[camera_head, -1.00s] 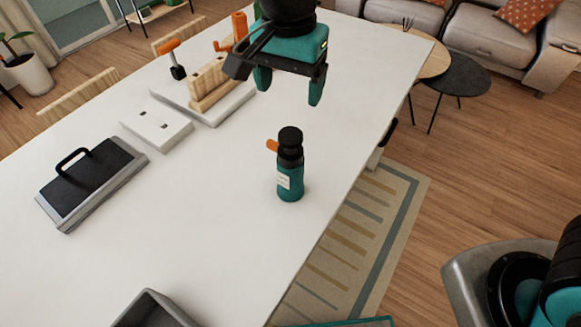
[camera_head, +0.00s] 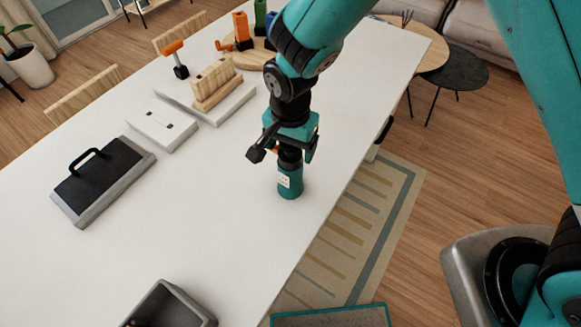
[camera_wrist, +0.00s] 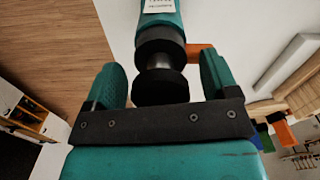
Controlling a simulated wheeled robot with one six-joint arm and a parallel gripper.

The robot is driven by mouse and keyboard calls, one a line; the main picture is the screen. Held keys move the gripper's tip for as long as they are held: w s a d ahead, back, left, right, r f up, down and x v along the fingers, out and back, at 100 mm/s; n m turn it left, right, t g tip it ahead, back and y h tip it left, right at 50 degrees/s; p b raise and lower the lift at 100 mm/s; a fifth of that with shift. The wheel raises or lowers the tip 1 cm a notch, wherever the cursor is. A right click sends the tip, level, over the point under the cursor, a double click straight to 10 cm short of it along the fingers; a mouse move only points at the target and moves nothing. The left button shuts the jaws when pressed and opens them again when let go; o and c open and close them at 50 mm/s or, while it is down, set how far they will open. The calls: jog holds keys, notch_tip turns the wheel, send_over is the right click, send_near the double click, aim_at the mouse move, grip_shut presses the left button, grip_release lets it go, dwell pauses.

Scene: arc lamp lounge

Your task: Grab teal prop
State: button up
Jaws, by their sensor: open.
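The teal prop (camera_head: 290,184) is a small teal bottle-like body with a white label and a black top. It stands upright on the white table in the head view. My gripper (camera_head: 292,158) is over its top, and hides most of the black part. In the wrist view the black top of the prop (camera_wrist: 160,68) lies between the two teal fingers of my open gripper (camera_wrist: 160,85). A gap shows on each side of it. An orange tab (camera_wrist: 201,50) sticks out from the prop's side, close to one finger.
A black-topped grey case with a handle (camera_head: 102,178) is at the left. A white block (camera_head: 162,128), a wooden block on a pale base (camera_head: 215,85) and an orange-headed tool (camera_head: 174,52) stand behind. A grey open bin (camera_head: 170,305) is at the front. The table around the prop is clear.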

grip_shut()
jog(key=shift+r, duration=0.2)
dwell(0.3)
